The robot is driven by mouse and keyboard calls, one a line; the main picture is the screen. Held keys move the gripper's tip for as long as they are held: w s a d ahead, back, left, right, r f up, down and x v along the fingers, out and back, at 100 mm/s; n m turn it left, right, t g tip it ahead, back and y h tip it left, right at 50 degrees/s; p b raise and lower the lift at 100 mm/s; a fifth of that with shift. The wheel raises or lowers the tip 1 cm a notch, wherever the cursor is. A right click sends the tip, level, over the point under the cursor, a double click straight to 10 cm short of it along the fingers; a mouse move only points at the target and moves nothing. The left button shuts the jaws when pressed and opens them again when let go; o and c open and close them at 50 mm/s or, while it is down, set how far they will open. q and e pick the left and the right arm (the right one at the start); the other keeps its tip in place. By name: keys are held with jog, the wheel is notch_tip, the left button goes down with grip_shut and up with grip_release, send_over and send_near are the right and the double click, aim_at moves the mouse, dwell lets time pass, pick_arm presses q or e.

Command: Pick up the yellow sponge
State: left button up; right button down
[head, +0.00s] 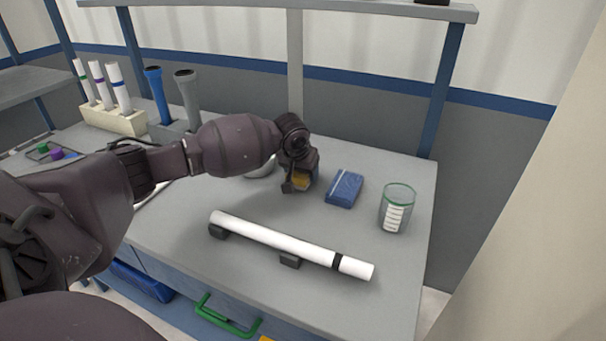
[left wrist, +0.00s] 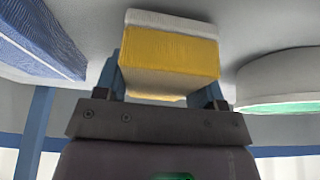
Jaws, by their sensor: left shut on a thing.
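The yellow sponge (left wrist: 168,58) shows large in the left wrist view, between the two fingers of my left gripper (left wrist: 165,88). It has a yellow body with a white layer along its upper edge in that view. My left gripper is shut on the sponge, at or close to the grey tabletop (head: 380,290). My right gripper is not in view.
A blue box (head: 344,188) lies just right of the gripper, and a beaker (head: 397,208) stands further right. A white pipe (head: 285,243) rests on dark supports in front. A rounded pale object (head: 260,168) sits behind my arm. Tubes in a rack (head: 112,120) stand back left.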

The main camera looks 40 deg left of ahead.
pick_arm(q)
notch_tip(320, 180, up, 8)
jog(key=shift+f+p, duration=0.2)
jog(key=shift+p, duration=0.65)
notch_tip(320, 180, up, 12)
jog(key=p, duration=0.2)
jog(key=shift+r, duration=0.15)
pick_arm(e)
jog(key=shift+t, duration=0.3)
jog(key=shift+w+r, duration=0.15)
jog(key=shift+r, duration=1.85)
